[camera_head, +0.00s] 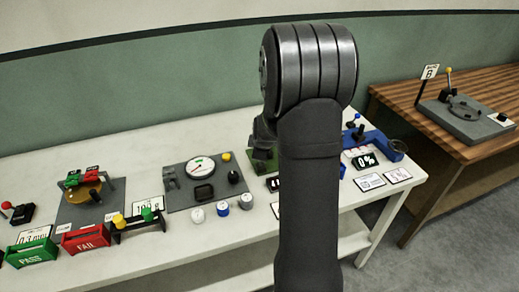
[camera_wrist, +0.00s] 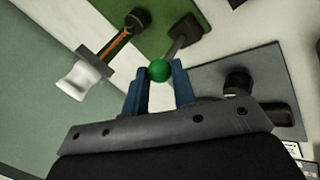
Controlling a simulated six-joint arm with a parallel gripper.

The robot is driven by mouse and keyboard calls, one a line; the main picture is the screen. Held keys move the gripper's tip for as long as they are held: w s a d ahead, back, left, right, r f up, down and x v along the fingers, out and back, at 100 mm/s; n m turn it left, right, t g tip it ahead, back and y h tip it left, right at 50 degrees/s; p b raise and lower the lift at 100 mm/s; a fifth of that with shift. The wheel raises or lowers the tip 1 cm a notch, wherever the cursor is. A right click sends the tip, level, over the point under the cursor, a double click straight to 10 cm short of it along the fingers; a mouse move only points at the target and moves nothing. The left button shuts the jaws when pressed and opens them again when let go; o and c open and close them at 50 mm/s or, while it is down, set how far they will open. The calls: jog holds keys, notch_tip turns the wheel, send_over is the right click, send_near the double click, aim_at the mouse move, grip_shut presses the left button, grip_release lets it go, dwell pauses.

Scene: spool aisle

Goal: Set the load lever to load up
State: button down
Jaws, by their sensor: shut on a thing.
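In the wrist view, my gripper (camera_wrist: 159,84) has its two blue fingers on either side of a green ball knob (camera_wrist: 159,70) and is shut on it. In the head view, my arm hides the lever and the fingers; only part of the green plate (camera_head: 247,158) shows.
Beside the lever in the wrist view are a white spool-like piece (camera_wrist: 80,82) on an orange-striped bar and a grey plate (camera_wrist: 215,78) with a black knob. In the head view, a gauge panel (camera_head: 180,194) stands left of my arm and a blue fixture (camera_head: 383,143) right.

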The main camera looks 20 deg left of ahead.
jog(key=c, duration=1.2)
grip_release()
jog(key=shift+r, duration=0.1)
jog(key=v, duration=1.7)
jog(key=shift+s, duration=0.1)
